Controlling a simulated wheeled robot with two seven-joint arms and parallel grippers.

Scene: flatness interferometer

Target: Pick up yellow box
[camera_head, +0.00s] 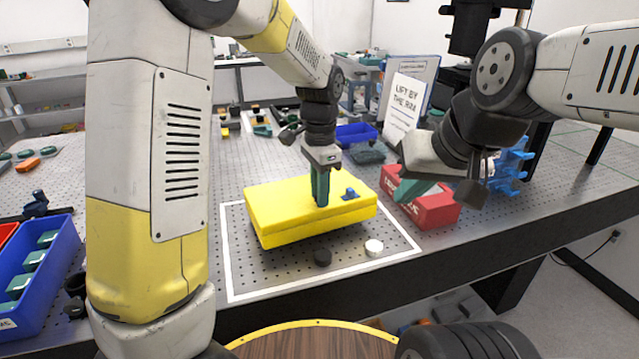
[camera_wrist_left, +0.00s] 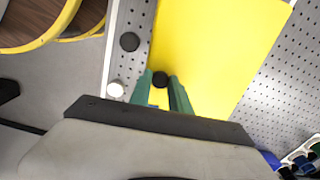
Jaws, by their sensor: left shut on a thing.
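The yellow box (camera_head: 300,212) sits inside a white-outlined square on the perforated table. Its upper slab looks slightly tilted over the lower part, and a small blue piece (camera_head: 350,193) is on its top. The yellow box also fills the upper middle of the left wrist view (camera_wrist_left: 205,45). My right gripper (camera_head: 418,192) hangs by a red box; its finger gap is not clear.
The red box (camera_head: 435,208) stands right of the yellow box. A black knob (camera_head: 322,257) and a white knob (camera_head: 374,247) are near the front edge. A blue bin (camera_head: 357,134) and a sign (camera_head: 404,105) are behind. A blue tray (camera_head: 45,275) is at left.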

